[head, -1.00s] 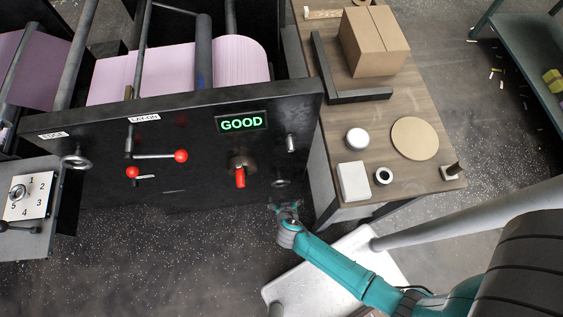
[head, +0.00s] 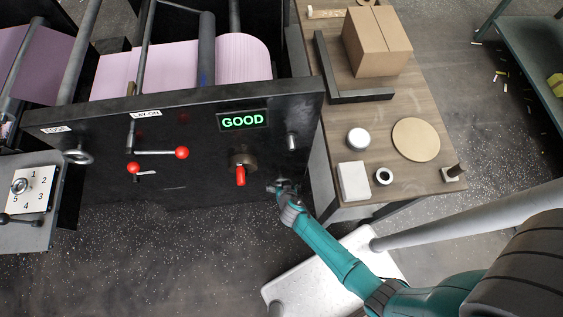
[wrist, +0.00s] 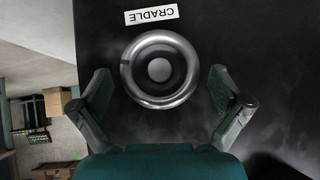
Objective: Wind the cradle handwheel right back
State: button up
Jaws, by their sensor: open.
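The cradle handwheel (wrist: 183,88) is a shiny metal ring with a round hub, on the dark machine panel. A white CRADLE label (wrist: 151,14), upside down in the wrist view, sits by it. My gripper (wrist: 160,78) is open, with one finger on each side of the wheel and a visible gap to each. I cannot tell how far the fingertips are from the panel. In the head view my gripper (head: 283,186) is at the lower right of the panel and largely hides the wheel there.
A red-handled knob (head: 240,174) is just left of my gripper, below a lit GOOD display (head: 244,121). A metal peg (head: 292,141) sticks out above. Red-balled levers (head: 181,153) are further left. A wooden table (head: 430,105) with a carton (head: 376,42) stands at right.

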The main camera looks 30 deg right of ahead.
jog(key=shift+w+d+f, duration=0.1)
jog(key=shift+w+f, duration=0.2)
jog(key=shift+f, duration=0.05)
jog(key=c, duration=1)
jog(key=shift+c, duration=0.2)
jog(key=shift+h, duration=0.3)
